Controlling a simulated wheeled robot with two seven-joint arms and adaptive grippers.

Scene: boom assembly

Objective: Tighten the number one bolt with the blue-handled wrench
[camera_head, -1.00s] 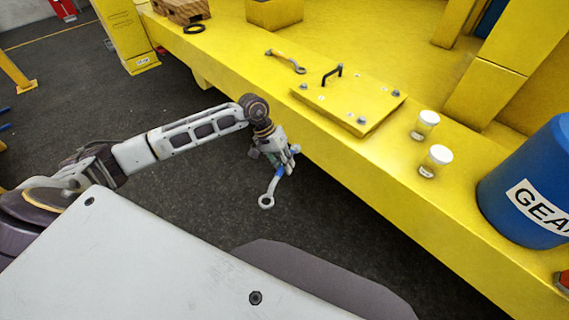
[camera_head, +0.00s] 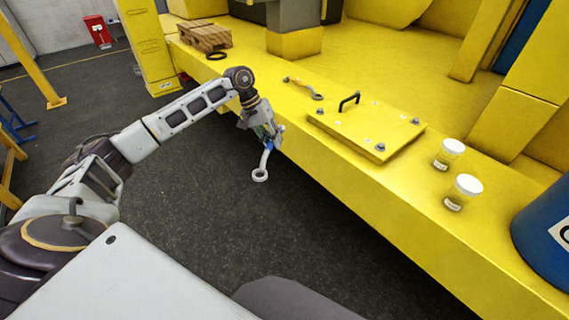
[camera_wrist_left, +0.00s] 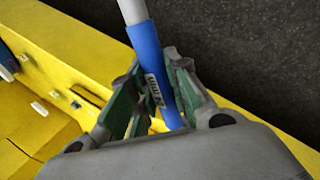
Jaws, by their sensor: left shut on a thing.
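My left gripper (camera_head: 264,133) is shut on the blue-handled wrench (camera_head: 262,168). The wrench hangs down with its ring end lowest, over the dark floor beside the yellow deck's edge. In the left wrist view the blue handle (camera_wrist_left: 150,55) passes between the green-padded fingers (camera_wrist_left: 150,95). The yellow cover plate (camera_head: 350,122) lies on the deck with a black handle (camera_head: 349,100) and bolts near its corners, such as the front bolt (camera_head: 380,147) and the right bolt (camera_head: 415,121). The wrench is apart from the plate. I cannot read the bolt numbers. My right gripper is not in view.
An orange-handled wrench (camera_head: 302,88) lies on the deck behind the plate. Two white-lidded jars (camera_head: 462,190) and (camera_head: 449,153) and a blue drum (camera_head: 545,235) stand at the right. A wooden pallet (camera_head: 204,36) and a black ring (camera_head: 216,56) are at the far left.

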